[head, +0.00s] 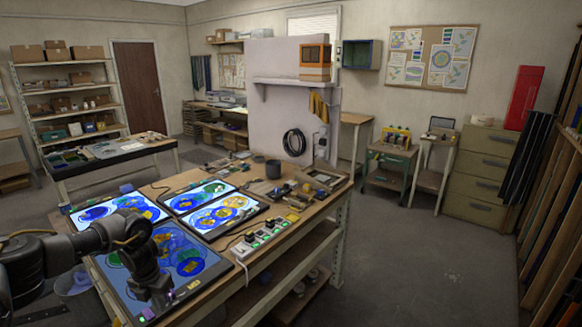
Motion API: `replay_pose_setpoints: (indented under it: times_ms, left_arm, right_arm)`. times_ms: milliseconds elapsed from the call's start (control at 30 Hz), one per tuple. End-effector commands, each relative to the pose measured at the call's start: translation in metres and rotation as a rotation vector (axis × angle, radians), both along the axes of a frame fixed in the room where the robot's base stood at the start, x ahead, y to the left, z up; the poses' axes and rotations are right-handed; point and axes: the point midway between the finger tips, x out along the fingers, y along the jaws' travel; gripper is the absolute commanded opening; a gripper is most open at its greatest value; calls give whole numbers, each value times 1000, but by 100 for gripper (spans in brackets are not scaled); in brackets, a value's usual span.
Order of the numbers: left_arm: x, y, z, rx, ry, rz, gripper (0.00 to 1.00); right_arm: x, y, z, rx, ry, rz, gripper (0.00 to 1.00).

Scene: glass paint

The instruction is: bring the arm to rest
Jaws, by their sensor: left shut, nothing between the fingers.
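My left arm comes in from the left edge of the head view, dark with an orange cable along it. Its gripper (160,299) points down over the front light panel (206,277), at the lower left of the workbench (276,240). The gripper is shut with nothing visible in it. Its fingertips are small and dark, and I cannot tell whether they touch the panel. Blue and yellow painted glass (185,253) lies on this panel, partly hidden behind the arm. My right gripper is not in view.
More light panels with painted glass (222,212) lie farther back on the bench. A power strip (258,241) with several knobs sits right of the front panel. A dark cup (273,169) and small tools stand at the back. Open floor (400,260) lies to the right.

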Motion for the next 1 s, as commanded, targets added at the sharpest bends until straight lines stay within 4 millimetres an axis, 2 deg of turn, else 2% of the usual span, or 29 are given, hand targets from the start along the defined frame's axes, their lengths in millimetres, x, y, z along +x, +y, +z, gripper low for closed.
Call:
replay_pose_setpoints:
  times_ms: [33,67,100,167,200,267,300,367,400,500,533,633,733,767,900,1000]
  left_arm:
    - [-6,-30,-24,-25,-4,-19,0]
    - [-8,-48,-36,-43,-14,-24,0]
    - [-13,-75,-53,-71,-31,-24,0]
    - [-21,-119,-75,-125,-60,-14,0]
    - [-29,-148,-88,-167,-78,1,0]
    - [-42,-193,-103,-238,-105,41,0]
    - [-53,-224,-111,-291,-122,80,0]
    - [-70,-269,-117,-381,-142,160,0]
    - [-83,-299,-118,-448,-153,233,0]
    - [-112,-356,-108,-608,-162,467,0]
    - [-119,-368,-103,-652,-159,550,0]
    - [-140,-388,-84,-777,-132,866,0]
    - [-158,-380,-68,-858,-85,1234,0]
    - [-164,-372,-64,-872,-68,1351,0]
    - [-199,-318,-60,-870,6,1892,0]
    - [-227,-280,-64,-826,37,2182,0]
  right_arm:
    - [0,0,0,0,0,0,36]
    - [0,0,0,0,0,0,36]
    - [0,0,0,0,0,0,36]
    - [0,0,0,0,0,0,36]
    - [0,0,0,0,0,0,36]
    - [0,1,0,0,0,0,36]
    - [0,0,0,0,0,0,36]
    - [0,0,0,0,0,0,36]
    - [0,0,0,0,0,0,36]
    - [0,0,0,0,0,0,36]
    - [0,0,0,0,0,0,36]
    - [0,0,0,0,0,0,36]
    - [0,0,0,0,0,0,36]
    - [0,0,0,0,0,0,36]
    - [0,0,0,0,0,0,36]
    - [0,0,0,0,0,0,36]
